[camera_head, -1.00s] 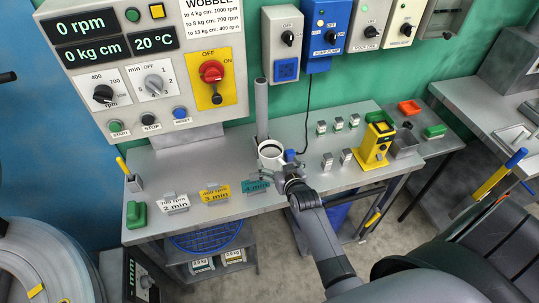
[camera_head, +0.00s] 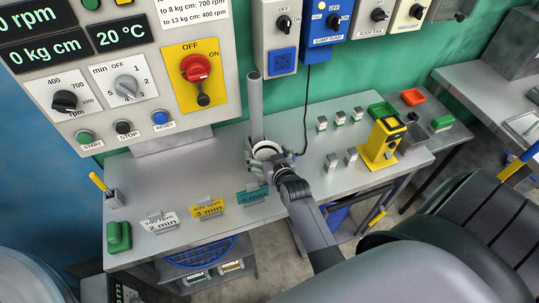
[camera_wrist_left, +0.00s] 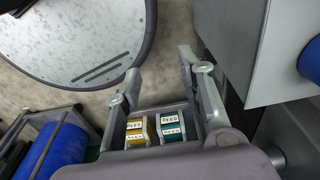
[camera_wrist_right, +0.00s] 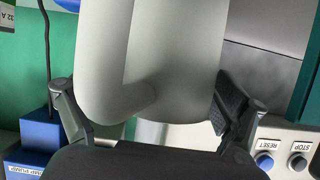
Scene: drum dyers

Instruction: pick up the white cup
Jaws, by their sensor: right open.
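The white cup (camera_head: 265,149) stands on the grey metal table in the head view, beside an upright grey post. My right gripper (camera_head: 270,160) is at the cup's near side, with its fingers spread about it. In the right wrist view the cup (camera_wrist_right: 178,55) fills the middle between the two fingers, its handle toward the left finger. The fingers look apart from each other; contact with the cup cannot be told. My left gripper (camera_wrist_left: 158,72) is open and empty in the left wrist view, above the floor and a low shelf with yellow and teal labelled items.
The control panel (camera_head: 130,75) stands behind.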

